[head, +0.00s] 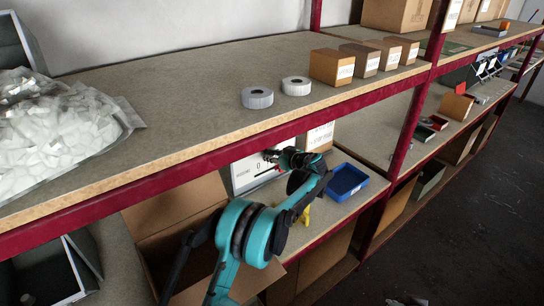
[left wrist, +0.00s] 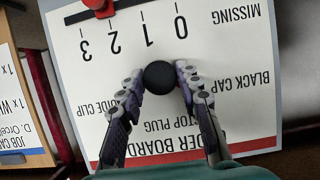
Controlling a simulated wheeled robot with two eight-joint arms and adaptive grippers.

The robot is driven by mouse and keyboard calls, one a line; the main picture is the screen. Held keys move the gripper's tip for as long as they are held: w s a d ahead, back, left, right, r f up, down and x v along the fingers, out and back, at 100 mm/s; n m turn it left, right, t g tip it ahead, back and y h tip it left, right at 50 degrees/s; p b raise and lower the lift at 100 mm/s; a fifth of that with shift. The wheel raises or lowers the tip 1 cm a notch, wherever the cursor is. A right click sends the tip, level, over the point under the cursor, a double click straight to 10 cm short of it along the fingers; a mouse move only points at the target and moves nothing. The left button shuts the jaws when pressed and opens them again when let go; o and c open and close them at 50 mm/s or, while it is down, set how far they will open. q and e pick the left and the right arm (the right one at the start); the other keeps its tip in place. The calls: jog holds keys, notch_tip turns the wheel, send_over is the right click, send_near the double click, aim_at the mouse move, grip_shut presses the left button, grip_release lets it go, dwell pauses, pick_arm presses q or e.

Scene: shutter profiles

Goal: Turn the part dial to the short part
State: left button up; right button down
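The white order board (head: 247,173) stands on the lower shelf in the head view. In the left wrist view the board (left wrist: 215,60) appears upside down, with the lines MISSING, BLACK CAP, GUIDE CLIP and STOP PLUG. A round black dial knob (left wrist: 160,77) sits on it; its pointer, if any, is hidden. My left gripper (left wrist: 161,80) has one finger on each side of the knob, with what look like narrow gaps. In the head view my left gripper (head: 272,157) is at the board and partly covers it. My right gripper is not in view.
A blue tray (head: 346,181) stands right of the board. An open cardboard box (head: 172,212) is to the left. The upper shelf (head: 200,100) overhangs the board.

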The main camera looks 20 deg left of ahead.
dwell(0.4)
pick_arm(q)
jog(key=shift+w+d+f+m+g+y+p, duration=0.1)
jog(key=shift+m+g+y+p, duration=0.6)
jog(key=shift+m, duration=1.15)
jog(key=shift+w+d+f+m+g+y+p, duration=0.1)
jog(key=shift+m+g+y+p, duration=0.2)
jog(key=shift+m+g+y, duration=1.15)
jog(key=shift+m+t+h, duration=0.25)
jog(key=shift+m+t, duration=0.2)
jog(key=shift+m, duration=0.05)
jog(key=o, duration=1.1)
jog(key=shift+o, duration=0.2)
jog(key=shift+r, duration=0.1)
